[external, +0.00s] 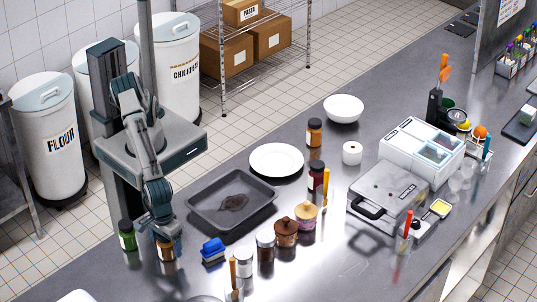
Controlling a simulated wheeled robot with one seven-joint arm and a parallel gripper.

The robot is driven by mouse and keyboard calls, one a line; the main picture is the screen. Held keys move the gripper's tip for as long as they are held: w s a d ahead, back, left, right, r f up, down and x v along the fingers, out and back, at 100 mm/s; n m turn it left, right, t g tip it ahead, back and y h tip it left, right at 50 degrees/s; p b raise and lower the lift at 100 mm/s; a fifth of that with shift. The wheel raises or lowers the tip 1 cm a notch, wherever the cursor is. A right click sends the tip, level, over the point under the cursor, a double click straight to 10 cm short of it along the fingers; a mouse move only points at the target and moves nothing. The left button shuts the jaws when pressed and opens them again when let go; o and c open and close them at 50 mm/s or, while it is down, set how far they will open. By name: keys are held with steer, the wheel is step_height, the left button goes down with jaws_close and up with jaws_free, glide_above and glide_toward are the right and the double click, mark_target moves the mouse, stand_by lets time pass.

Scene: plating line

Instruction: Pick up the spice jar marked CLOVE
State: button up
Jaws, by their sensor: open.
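Several spice jars stand upright on the steel counter (340,240); their labels are too small to read, so I cannot tell which is marked CLOVE. An amber jar (167,250) stands at the counter's left end, with a green jar (127,237) to its left. Another amber jar (314,135) stands near the white bowl, a dark red jar (316,178) below it, and a dark brown jar (265,250) near the front. My gripper (165,234) is open and points down at the left amber jar's top. Whether its fingers surround the jar cannot be told.
A white plate (276,160), white bowl (343,109) and grill press (388,192) lie farther off.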

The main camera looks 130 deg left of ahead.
steer(key=c, duration=1.2)
